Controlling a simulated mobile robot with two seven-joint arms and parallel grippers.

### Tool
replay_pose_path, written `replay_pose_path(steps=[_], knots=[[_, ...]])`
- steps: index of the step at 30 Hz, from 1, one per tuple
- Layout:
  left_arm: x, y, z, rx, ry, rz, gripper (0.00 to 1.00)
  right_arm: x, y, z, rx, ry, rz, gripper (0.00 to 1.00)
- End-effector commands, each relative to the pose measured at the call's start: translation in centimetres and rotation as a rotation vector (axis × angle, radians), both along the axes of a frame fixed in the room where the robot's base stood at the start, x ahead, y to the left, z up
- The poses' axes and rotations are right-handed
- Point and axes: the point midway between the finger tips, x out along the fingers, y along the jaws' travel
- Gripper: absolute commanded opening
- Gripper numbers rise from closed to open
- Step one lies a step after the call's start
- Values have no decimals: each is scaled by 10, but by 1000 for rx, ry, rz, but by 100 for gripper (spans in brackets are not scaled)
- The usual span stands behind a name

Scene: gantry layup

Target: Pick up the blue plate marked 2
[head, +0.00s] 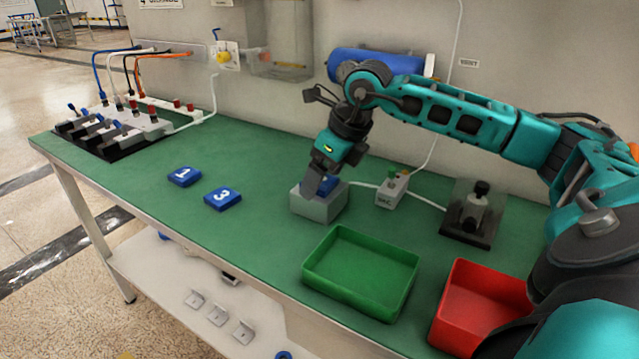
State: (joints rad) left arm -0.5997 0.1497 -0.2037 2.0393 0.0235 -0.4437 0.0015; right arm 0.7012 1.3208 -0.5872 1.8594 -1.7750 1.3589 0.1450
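Two blue plates lie flat on the green worktop, one marked 1 (184,176) and one marked 3 (223,198). No marking 2 is visible. A blue piece (329,185) shows at the top of a small grey block (320,207); its face is mostly hidden by my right gripper, so I cannot read a number on it. My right gripper (314,188) points down at the grey block, with its fingers at the blue piece. I cannot tell whether the fingers are closed on it. My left gripper is not in view.
A green tray (361,309) and a red tray (480,301) stand empty at the front right. A small button box (391,190) and a clamp fixture (470,213) sit behind. A connector rack (112,132) is at far left. The worktop's middle is clear.

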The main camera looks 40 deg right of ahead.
Motion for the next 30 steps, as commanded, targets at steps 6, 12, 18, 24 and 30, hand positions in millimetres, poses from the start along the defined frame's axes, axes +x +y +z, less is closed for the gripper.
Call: replay_pose_path(steps=[6,12,18,24,30], knots=[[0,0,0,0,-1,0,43,0,0,0,0,0,0,73],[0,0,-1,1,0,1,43,0,0,1,0,0,0,54],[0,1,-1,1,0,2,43,0,0,1,0,0,0,35],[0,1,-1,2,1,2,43,0,0,1,0,-1,0,29],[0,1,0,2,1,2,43,0,0,5,1,-2,0,29]])
